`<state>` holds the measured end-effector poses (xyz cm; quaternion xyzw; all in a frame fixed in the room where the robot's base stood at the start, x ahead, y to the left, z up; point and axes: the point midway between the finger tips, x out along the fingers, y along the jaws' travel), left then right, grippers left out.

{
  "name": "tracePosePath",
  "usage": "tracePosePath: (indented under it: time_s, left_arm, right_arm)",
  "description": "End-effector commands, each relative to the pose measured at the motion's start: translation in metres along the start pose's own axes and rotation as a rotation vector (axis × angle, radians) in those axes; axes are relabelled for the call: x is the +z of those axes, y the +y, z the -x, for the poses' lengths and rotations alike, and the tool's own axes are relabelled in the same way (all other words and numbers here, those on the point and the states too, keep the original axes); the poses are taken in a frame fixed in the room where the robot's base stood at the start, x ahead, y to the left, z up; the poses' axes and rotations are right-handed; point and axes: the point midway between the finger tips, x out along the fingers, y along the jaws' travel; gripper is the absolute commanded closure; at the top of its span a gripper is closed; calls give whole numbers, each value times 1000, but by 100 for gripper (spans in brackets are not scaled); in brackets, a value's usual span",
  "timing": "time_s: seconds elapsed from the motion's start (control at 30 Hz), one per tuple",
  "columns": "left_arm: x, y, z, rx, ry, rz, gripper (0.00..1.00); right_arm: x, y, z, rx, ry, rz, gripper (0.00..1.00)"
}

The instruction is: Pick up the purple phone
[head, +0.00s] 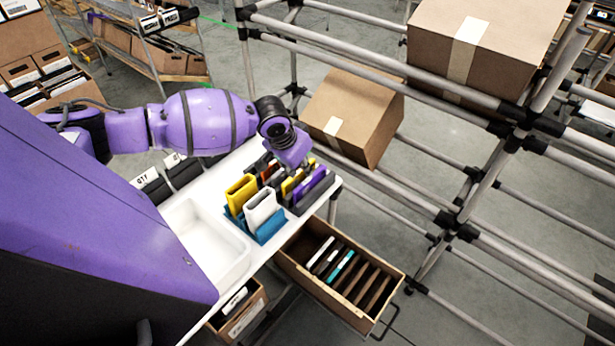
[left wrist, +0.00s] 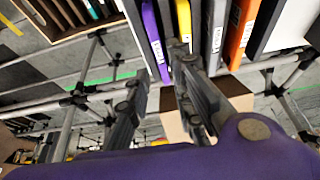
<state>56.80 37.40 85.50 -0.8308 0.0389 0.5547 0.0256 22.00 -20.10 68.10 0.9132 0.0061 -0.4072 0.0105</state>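The purple phone (head: 313,183) stands on edge in a dark rack (head: 320,196) at the right end of the white table. It also shows in the left wrist view (left wrist: 152,36), with a yellow item (left wrist: 185,22) beside it. My left gripper (left wrist: 160,64) is open, its two dark fingers apart near the phone's end. The phone's lower end appears in the gap between the fingertips; I cannot tell whether they touch it. In the head view my left wrist hides most of the fingers. My right gripper is in neither view.
A blue rack (head: 268,232) with yellow and white cases stands beside the dark rack. A white tray (head: 207,246) lies to the left. An open wooden drawer (head: 384,303) sits below the table edge. Pipe shelving with tilted cartons (head: 352,118) rises behind.

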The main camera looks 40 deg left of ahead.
Motion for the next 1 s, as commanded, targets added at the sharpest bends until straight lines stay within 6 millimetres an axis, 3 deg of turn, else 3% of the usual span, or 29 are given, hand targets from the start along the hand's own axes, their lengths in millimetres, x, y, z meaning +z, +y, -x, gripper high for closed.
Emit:
tracePosePath:
  time_s: [0.6, 0.87, 1.0]
  left_arm:
    - [-4, -4, -75, -3, -5, 16, 79]
    - [-5, -4, -78, -3, -2, 14, 79]
    - [-5, -4, -77, -3, -3, 15, 93]
  right_arm:
    - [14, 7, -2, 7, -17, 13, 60]
    - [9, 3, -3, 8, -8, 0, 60]
    - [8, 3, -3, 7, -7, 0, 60]
